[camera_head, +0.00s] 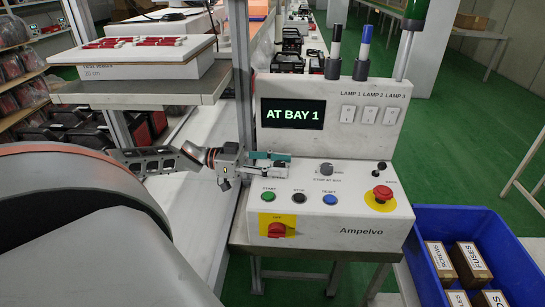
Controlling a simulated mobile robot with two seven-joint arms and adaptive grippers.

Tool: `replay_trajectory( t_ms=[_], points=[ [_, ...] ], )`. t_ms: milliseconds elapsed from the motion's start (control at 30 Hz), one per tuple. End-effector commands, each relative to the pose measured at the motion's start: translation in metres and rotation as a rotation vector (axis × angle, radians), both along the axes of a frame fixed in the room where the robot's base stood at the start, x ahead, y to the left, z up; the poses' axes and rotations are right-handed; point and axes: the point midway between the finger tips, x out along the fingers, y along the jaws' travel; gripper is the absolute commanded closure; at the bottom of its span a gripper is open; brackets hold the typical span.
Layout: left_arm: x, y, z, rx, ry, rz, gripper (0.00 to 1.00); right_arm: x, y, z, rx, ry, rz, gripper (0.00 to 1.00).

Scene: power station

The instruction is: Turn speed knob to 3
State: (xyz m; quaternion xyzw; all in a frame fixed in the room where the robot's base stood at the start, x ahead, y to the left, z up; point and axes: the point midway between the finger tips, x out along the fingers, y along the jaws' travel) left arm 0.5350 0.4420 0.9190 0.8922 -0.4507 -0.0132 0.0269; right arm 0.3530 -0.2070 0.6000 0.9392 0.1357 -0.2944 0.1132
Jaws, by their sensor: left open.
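The speed knob (326,170) is a round dark grey knob on the top face of the white control panel (365,230), right of its middle. Small markings surround it, too small to read, so I cannot tell its setting. My left gripper (288,160) reaches in from the left over the panel's left part. It is open and empty, with its fingertips a short way left of the knob and apart from it. The screen (293,114) above reads "AT BAY 1". My right gripper is not in view.
Green (268,197), black (298,198) and blue (330,199) buttons sit in front of the knob. A red emergency button (382,193) and a small black joystick (379,171) stand to its right. A red switch (276,230) is on the front. A blue crate (508,225) with boxes stands at right.

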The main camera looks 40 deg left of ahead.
Motion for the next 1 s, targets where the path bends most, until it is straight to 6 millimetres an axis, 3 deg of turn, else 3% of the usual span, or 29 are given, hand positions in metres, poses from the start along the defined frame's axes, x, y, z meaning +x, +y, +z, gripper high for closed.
replay_trajectory(
  t_ms=[1000],
  points=[
    [-0.068, 0.092, 0.000, 0.000, 0.001, 0.000, 0.59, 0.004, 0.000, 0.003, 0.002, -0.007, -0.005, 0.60]
  ],
)
